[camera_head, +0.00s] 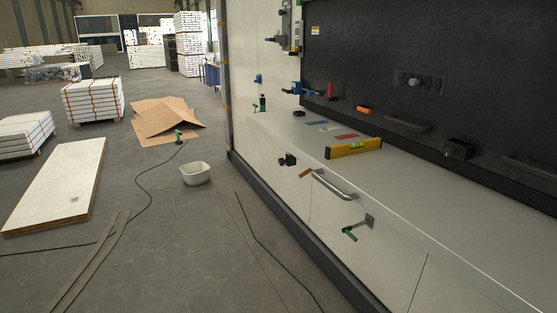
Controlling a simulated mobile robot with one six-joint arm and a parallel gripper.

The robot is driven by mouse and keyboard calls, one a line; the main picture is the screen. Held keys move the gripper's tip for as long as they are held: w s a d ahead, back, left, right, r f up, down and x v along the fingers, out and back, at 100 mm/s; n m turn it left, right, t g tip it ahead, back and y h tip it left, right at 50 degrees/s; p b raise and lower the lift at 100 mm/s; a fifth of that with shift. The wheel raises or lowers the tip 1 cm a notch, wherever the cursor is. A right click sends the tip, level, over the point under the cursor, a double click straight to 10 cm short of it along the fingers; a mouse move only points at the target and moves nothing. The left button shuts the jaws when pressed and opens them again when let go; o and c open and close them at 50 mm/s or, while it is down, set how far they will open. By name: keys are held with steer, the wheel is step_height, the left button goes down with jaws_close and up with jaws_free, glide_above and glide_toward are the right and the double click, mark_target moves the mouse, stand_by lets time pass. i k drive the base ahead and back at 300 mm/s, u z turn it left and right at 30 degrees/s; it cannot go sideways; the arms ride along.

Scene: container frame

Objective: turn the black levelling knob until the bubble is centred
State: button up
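A yellow spirit level (345,152) lies on the white counter top (440,185), near its front edge. Its bubble is too small to make out. A small black knob-like part (288,160) sticks out from the white front panel, below the counter edge and left of the level. A second black, boxy part (459,151) sits at the back of the counter against the dark wall. I cannot tell for sure which is the levelling knob. My gripper is not in view.
A metal bar handle (334,187) and a green-tipped lever (349,235) project from the front panel. A blue strip (317,123) and a red strip (346,136) lie behind the level. A white tub (195,173) and cables (146,190) lie on the otherwise fairly open floor.

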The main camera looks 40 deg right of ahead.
mark_target(281, 162)
steer(key=u, duration=0.1)
steer(key=i, duration=1.05)
steer(key=u, duration=0.5)
